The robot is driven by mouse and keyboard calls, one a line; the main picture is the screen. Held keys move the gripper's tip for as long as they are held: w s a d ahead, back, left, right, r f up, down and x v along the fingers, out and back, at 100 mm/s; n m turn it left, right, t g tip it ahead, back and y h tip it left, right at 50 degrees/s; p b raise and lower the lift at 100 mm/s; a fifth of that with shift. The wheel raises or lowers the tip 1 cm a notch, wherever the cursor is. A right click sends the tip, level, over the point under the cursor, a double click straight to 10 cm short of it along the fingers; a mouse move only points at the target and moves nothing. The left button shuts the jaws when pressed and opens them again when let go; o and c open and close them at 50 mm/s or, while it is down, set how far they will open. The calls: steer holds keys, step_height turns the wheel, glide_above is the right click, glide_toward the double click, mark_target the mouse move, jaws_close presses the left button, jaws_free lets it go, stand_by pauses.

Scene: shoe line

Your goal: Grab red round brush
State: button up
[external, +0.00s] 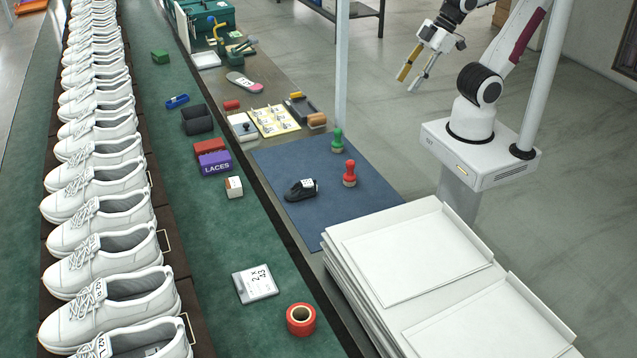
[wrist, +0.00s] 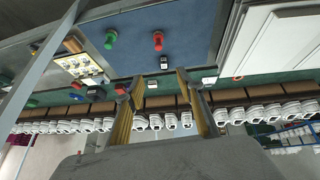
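The red round brush (external: 349,173) stands upright on the blue mat (external: 300,214), with a knobbed red handle. It also shows in the wrist view (wrist: 158,41), beyond and above the fingertips. A similar green brush (external: 337,141) stands just behind it, and it shows to the left of the red one in the wrist view (wrist: 110,39). My gripper (external: 408,82) is raised at the upper right, well away from both brushes. Its two yellowish fingers are spread apart with nothing between them in the wrist view (wrist: 160,80).
A pale vertical post (external: 342,65) stands near the green brush. White shoes (external: 102,200) line the conveyor at left.

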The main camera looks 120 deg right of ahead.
steer(key=w+d+f+n+t+h, duration=0.1)
steer(key=w+d+f+n, duration=0.1)
steer(key=w+d+f, duration=0.5)
steer(key=w+d+f+n+h, duration=0.1)
steer(key=w+d+f+n, duration=0.3)
steer(key=w+d, duration=0.55)
steer(key=a+f+t+y, duration=0.1)
steer(key=f+y, duration=0.1)
steer(key=f, duration=0.4)
steer(key=s+a+f+n+t+y, duration=0.1)
steer(key=f+y, duration=0.2)
steer(key=f, duration=0.3)
steer(key=s+a+f+y, duration=0.1)
steer(key=a+f+y, duration=0.1)
steer(key=f, duration=0.4)
steer(key=shift+n+t+y, duration=0.4)
steer(key=s+a+y, duration=0.1)
steer(key=s+a+t+y, duration=0.2)
steer(key=shift+a+f+m, duration=0.2)
steer(key=shift+f+m, duration=0.05)
steer(key=shift+m, duration=0.05)
steer(key=shift+s+a+r+t+y, duration=0.5)
steer(key=shift+s+a+t, duration=0.1)
steer(key=shift+s, duration=0.15)
steer(key=shift+w+a+f, duration=0.1)
steer(key=shift+w, duration=0.05)
